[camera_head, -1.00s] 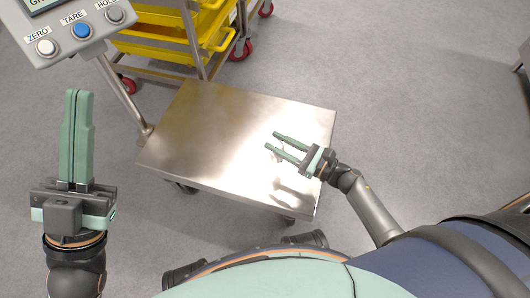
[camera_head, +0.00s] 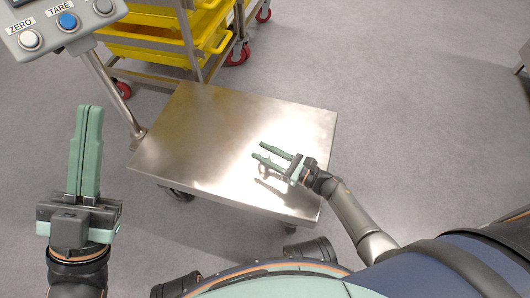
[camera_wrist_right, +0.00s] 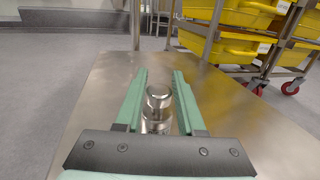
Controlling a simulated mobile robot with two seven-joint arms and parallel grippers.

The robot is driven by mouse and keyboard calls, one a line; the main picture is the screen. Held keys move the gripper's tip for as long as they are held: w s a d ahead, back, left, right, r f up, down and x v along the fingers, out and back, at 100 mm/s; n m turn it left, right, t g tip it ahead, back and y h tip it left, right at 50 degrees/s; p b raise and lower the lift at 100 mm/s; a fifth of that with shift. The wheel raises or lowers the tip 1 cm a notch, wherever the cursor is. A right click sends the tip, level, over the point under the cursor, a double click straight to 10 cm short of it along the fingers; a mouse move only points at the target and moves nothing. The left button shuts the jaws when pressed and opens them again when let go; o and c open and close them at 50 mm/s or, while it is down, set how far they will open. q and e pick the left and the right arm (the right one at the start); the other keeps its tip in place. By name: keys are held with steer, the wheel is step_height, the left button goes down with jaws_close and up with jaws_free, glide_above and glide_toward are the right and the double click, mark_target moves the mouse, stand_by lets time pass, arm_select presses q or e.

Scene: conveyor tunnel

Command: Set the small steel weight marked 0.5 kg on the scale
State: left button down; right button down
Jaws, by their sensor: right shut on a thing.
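The small steel weight (camera_wrist_right: 157,112) is a shiny cylinder with a knob on top. It stands upright between the two green fingers of my right gripper (camera_wrist_right: 160,78) in the right wrist view; its marking is not readable. In the head view my right gripper (camera_head: 257,150) is over the right part of the scale's steel platform (camera_head: 200,125), shut on the weight, which is barely visible against the glare. I cannot tell whether the weight touches the platform. My left gripper (camera_head: 89,108) is shut and empty, left of the platform.
The scale's display box (camera_head: 60,25) with ZERO and TARE buttons stands on a post at the upper left. A wheeled rack with yellow trays (camera_head: 150,48) is behind the platform. Most of the platform is bare, and the floor to the right is clear.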

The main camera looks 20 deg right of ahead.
steer(key=c, duration=0.5)
jaws_free()
steer(key=shift+f, duration=0.15)
steer(key=shift+s+d, duration=0.25)
steer(key=shift+s, duration=0.05)
steer(key=p+v, duration=0.1)
steer(key=v, duration=1)
steer(key=shift+p, duration=0.35)
steer(key=w+a+r+m+t+y, duration=0.1)
steer(key=a+r+m+t, duration=0.15)
steer(key=r+m, duration=0.75)
steer(key=a+r+m+t+y, duration=0.15)
steer(key=a+r+m, duration=0.3)
steer(key=r, duration=0.95)
steer(key=s+a+r+m+t, duration=0.1)
steer(key=s+r+m, duration=0.1)
steer(key=r+m, duration=0.3)
steer(key=s+a+r+m+t, duration=0.1)
steer(key=s+r+m, duration=0.2)
steer(key=r+m, duration=0.3)
steer(key=s+a+r+m+t, duration=0.1)
steer(key=s+r+m, duration=0.2)
steer(key=r+m, duration=0.3)
steer(key=shift+s+r+m+t+y, duration=0.1)
steer(key=shift+r+m+t+y, duration=0.1)
steer(key=shift+r, duration=0.5)
steer(key=shift+s+r+m+t+y, duration=0.1)
steer(key=shift+s+r+t+y, duration=0.1)
steer(key=shift+r, duration=0.45)
